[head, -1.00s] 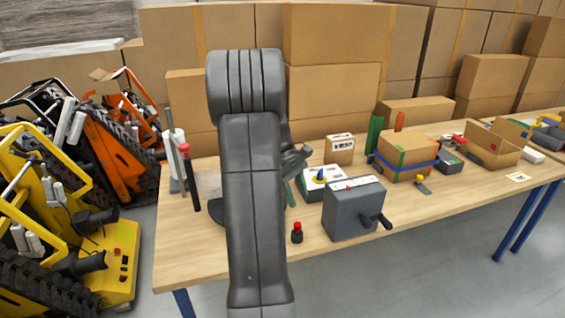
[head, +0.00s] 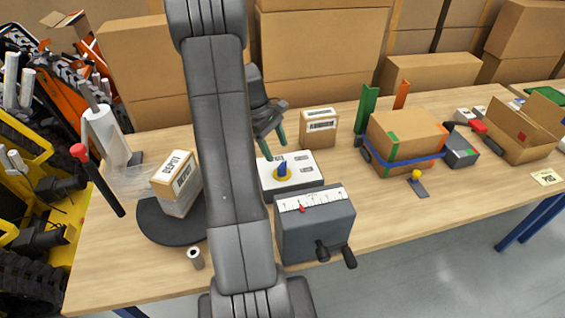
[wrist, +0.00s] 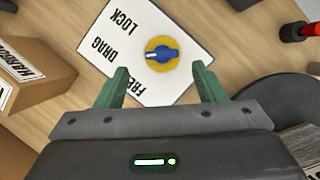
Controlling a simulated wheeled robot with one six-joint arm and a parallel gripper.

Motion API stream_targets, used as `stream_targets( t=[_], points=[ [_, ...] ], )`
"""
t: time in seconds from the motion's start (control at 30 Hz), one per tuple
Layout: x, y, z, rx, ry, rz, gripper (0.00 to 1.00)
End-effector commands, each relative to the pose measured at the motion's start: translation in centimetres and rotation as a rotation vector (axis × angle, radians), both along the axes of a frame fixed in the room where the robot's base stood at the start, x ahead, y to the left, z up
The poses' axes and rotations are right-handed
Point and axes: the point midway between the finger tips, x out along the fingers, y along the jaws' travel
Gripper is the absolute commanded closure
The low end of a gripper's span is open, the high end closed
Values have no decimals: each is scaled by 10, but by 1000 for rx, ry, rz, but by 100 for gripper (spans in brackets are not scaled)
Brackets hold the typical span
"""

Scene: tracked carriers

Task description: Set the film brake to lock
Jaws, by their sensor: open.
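The film brake is a white-topped box (head: 308,172) behind the grey crank box. It carries a blue knob on a yellow disc (head: 283,170). In the wrist view its white plate (wrist: 180,25) reads LOCK, DRAG and FREE, and the blue knob (wrist: 165,54) lies crosswise with a small pale mark at its left end, towards DRAG. My gripper (head: 272,143) is open above and behind the brake in the head view. In the wrist view its green fingers (wrist: 160,72) are apart, with the knob between and just beyond their tips. They do not appear to touch it.
A grey crank box (head: 315,228) with a scale and red pointer stands in front. A DEPOT carton (head: 178,183) sits on a black turntable (head: 158,226) beside a film roll (head: 105,130) and a red-knobbed lever (head: 97,180). A strapped carton (head: 405,140) stands right.

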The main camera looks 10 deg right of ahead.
Motion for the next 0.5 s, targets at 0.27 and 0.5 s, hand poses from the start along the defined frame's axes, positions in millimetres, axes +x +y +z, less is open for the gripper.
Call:
stream_targets(
  t=[0.27,0.5],
  points=[
    [-14,-15,-47,0,3,-1,36],
    [-18,-20,-65,0,-1,0,36]
  ],
)
